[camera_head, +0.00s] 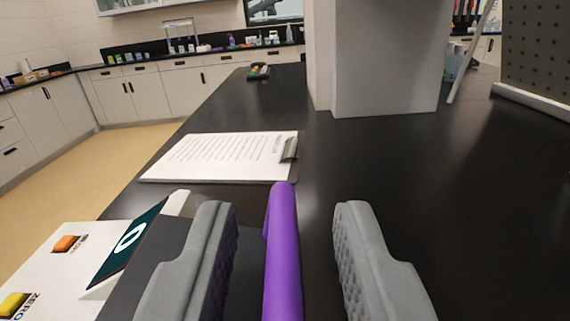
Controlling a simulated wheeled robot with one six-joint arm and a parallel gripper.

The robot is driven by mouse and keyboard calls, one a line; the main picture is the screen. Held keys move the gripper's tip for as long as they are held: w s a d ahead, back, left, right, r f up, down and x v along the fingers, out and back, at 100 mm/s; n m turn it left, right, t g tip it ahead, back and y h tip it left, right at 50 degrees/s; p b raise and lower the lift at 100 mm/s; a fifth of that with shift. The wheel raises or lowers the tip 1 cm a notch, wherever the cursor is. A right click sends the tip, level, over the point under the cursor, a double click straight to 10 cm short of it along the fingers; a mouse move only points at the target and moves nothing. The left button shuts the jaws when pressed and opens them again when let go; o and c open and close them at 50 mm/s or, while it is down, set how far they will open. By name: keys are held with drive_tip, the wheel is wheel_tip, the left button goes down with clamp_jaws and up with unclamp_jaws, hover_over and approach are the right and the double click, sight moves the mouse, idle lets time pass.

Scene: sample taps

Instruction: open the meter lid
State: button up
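A white meter (50,270) stands at the lower left, with a dark screen (128,240) showing a 0, an orange button (67,243) and a yellow button (13,304). A purple rounded bar (283,250) runs up from the bottom edge; it may be the lid's handle, but its join is out of view. My gripper (285,215) is open, with one grey finger on each side of the bar. A gap shows between the bar and each finger. A dark flat surface shows beside the left finger; I cannot tell whether it is the lid.
A clipboard with paper (222,158) lies on the black bench beyond the meter. A pale square column (380,60) stands farther back, with a perforated panel (538,50) at the right. The bench right of my gripper is clear.

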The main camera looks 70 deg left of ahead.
drive_tip(key=shift+w+a, duration=0.25)
drive_tip(key=shift+a, duration=0.4)
drive_tip(key=shift+c, duration=0.2)
clamp_jaws()
drive_tip(key=shift+s, duration=0.1)
